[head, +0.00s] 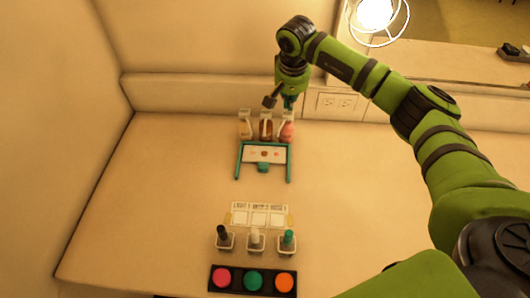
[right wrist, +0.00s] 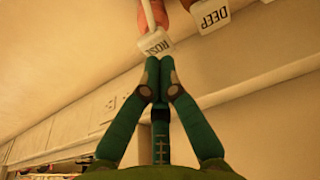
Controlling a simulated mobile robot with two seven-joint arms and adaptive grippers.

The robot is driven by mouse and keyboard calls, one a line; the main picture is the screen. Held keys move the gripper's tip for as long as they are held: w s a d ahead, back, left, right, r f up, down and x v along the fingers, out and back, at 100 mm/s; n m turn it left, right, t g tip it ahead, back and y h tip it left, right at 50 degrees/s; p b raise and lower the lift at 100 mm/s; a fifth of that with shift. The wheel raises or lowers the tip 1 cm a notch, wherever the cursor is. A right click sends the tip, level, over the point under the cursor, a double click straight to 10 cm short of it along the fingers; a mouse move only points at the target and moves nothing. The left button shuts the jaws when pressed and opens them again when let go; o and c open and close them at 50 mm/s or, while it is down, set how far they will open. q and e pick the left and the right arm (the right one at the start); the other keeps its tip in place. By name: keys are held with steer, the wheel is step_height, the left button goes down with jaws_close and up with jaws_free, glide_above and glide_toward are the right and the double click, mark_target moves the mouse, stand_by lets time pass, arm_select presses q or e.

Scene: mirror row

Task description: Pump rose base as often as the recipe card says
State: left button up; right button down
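Three pump bottles stand in a row at the back of the counter. The rose base bottle (head: 287,132) is the pink one at the right end. Its white head with the word ROSE (right wrist: 154,44) shows upside down in the right wrist view. My right gripper (head: 289,102) is just above this bottle, its green fingertips (right wrist: 159,62) together with nothing between them. In the wrist view the tips appear right at the ROSE head; I cannot tell whether they touch it. A white card (head: 254,154) with small marks, too small to read, lies in a teal frame before the bottles. My left gripper is not in view.
The amber bottle (head: 266,130) stands close beside the rose one; a head marked DEEP (right wrist: 210,20) is near my fingertips. A white three-part card (head: 259,217), three small capped bottles (head: 255,242) and a black colour tray (head: 238,281) are nearer the front. The counter's right is clear.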

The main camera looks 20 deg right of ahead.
step_height(320, 180, up, 6)
steer(key=p, duration=0.3)
steer(key=shift+p, duration=0.4)
